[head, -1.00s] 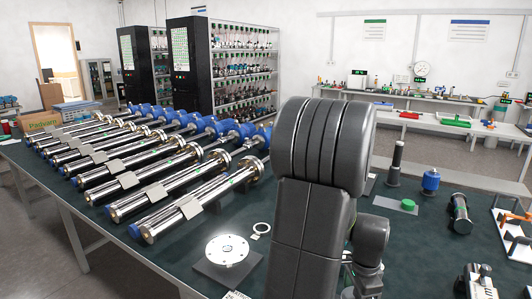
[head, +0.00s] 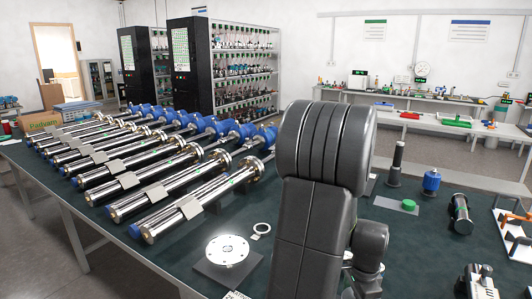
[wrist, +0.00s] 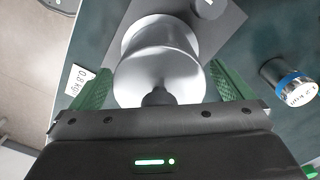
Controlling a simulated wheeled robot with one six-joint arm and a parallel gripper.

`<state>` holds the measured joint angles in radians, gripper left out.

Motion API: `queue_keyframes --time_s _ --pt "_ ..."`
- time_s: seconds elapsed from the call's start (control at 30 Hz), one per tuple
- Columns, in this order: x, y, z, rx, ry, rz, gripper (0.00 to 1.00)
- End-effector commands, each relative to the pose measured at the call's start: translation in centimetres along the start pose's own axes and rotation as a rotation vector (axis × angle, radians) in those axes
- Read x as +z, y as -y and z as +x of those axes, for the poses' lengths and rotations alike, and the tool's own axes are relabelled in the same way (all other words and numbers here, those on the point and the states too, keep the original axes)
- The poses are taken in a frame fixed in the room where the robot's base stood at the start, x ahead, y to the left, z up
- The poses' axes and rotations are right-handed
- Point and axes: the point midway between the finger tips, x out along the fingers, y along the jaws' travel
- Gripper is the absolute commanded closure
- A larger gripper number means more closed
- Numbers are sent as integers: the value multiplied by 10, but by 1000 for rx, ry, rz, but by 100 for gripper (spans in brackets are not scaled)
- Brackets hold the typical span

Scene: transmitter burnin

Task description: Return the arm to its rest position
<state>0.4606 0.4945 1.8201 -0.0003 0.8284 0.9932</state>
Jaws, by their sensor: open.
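My arm (head: 318,200) stands upright in the middle of the head view, where its gripper cannot be made out. In the wrist view my gripper (wrist: 162,75) is open, with one green finger on each side. A round silver-grey piece (wrist: 160,50) with a dark knob shows between the fingers. Whether the fingers touch it cannot be told. A grey plate (wrist: 228,32) shows beyond it, and a small white label (wrist: 75,82) lies to its left.
Long steel tubes with blue ends (head: 190,212) fill the bench's left side. A white disc (head: 227,250) on a grey plate lies left of my arm.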

Motion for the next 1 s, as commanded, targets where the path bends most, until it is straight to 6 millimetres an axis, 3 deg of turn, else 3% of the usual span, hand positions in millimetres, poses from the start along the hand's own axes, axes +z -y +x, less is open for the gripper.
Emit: queue_keyframes --time_s 0.67,1.0 --pt "0 1 -132 -6 -4 0 0" --pt "0 -1 -60 4 2 0 0"
